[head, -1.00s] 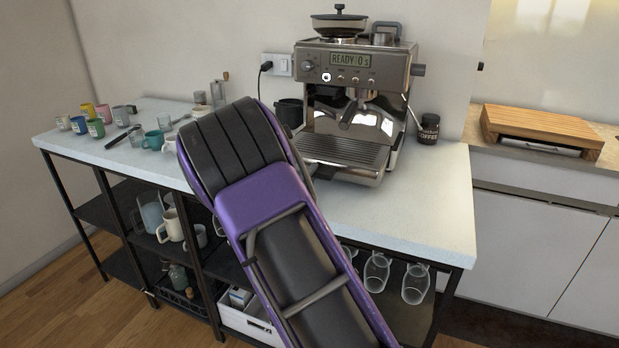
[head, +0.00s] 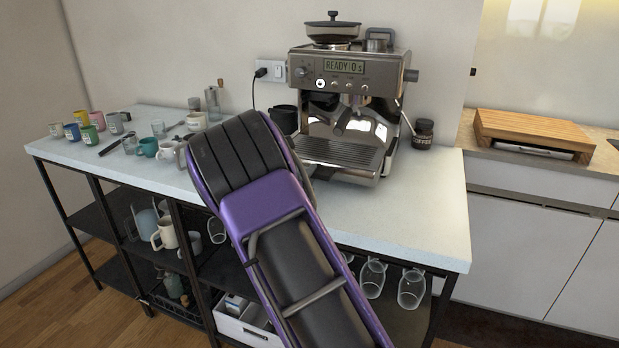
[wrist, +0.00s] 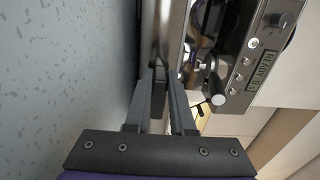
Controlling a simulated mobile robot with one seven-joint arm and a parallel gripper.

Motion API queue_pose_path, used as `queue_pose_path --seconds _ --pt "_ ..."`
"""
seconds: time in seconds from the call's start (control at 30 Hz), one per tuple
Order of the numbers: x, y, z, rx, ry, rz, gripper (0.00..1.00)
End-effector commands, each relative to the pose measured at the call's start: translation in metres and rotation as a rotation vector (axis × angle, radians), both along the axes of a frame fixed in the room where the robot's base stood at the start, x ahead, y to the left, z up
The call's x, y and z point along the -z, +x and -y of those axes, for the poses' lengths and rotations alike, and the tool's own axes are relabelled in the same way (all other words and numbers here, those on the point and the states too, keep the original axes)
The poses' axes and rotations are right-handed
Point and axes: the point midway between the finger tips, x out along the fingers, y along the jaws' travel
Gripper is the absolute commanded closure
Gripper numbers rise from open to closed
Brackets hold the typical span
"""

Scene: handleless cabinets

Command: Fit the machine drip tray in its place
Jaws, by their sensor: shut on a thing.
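The drip tray (head: 341,153) is a steel tray with a slatted dark top. In the head view it sits low at the front of the espresso machine (head: 345,72), under the spout. From here I cannot tell whether it is fully seated. In the wrist view its metal front edge (wrist: 171,30) runs upright from the top of the picture down to the jaws.
Several cups (head: 84,130) stand on the left of the counter (head: 420,215). A black jug (head: 283,118) is left of the machine and a dark coffee jar (head: 423,133) right of it. The counter's front right is clear.

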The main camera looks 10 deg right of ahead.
Motion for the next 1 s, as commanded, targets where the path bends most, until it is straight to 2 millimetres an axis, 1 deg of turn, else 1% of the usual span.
queue_pose_path --seconds 0.7,1.0 --pt "-0.001 0.032 0.023 0.0 -0.001 0.003 1.0" --pt "-0.001 0.037 0.027 0.0 -0.001 0.003 1.0"
